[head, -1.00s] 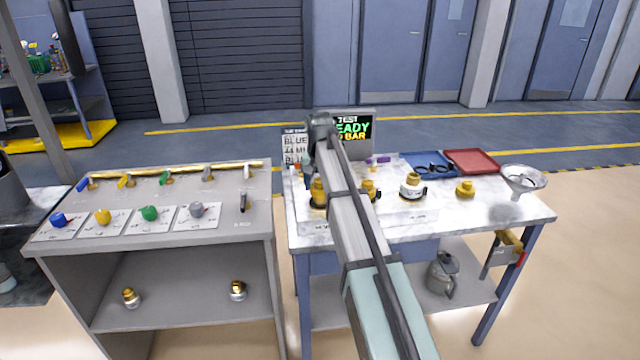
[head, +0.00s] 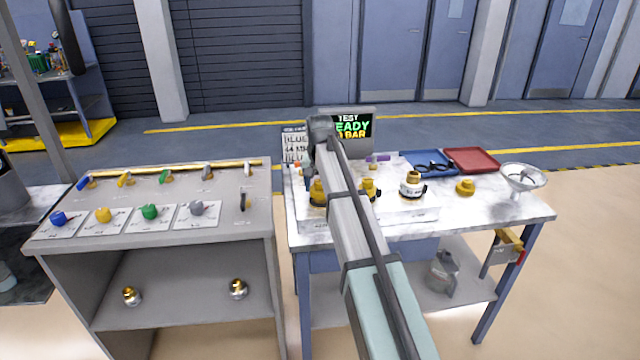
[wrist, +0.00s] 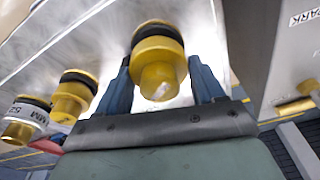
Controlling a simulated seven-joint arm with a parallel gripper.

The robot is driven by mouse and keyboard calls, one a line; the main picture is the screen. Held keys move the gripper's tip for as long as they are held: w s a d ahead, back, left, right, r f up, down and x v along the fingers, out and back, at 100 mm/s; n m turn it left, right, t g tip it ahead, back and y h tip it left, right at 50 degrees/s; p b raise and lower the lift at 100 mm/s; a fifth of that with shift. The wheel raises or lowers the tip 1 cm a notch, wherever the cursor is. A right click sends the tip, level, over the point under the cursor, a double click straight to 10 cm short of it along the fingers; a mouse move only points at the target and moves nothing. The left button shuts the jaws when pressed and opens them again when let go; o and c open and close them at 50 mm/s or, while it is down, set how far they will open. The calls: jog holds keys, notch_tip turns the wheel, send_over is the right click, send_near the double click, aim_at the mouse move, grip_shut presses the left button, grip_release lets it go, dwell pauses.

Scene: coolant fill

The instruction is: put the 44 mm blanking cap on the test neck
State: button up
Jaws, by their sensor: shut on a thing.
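My gripper (wrist: 160,66) shows in the wrist view with its two blue fingers on either side of a round brass-yellow cap (wrist: 158,82). It is shut on this cap. A dark ring and a wider yellow part sit beyond the cap, in line with it; I cannot tell whether they are one piece or a neck under it. No size mark is readable on it. In the head view the yellow piece (head: 317,188) shows left of my arm, and my arm hides the fingers. I cannot tell for certain which piece is the test neck.
Two more yellow pieces with dark rings stand alongside, one plain (wrist: 73,95) and one with a white band marked 52 MM (wrist: 25,118). A loose yellow cap (head: 465,187), a funnel (head: 522,178), blue (head: 428,163) and red (head: 471,160) trays lie farther right.

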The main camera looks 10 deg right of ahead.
aim_at(319, 192)
jog(key=o, duration=1)
jog(key=shift+f, duration=0.1)
jog(key=shift+o, duration=0.5)
jog(key=shift+d, duration=0.1)
jog(key=shift+s, duration=0.1)
notch_tip(319, 192, up, 14)
jog(key=s, duration=0.1)
jog(key=shift+s+a, duration=0.4)
jog(key=shift+f, duration=0.1)
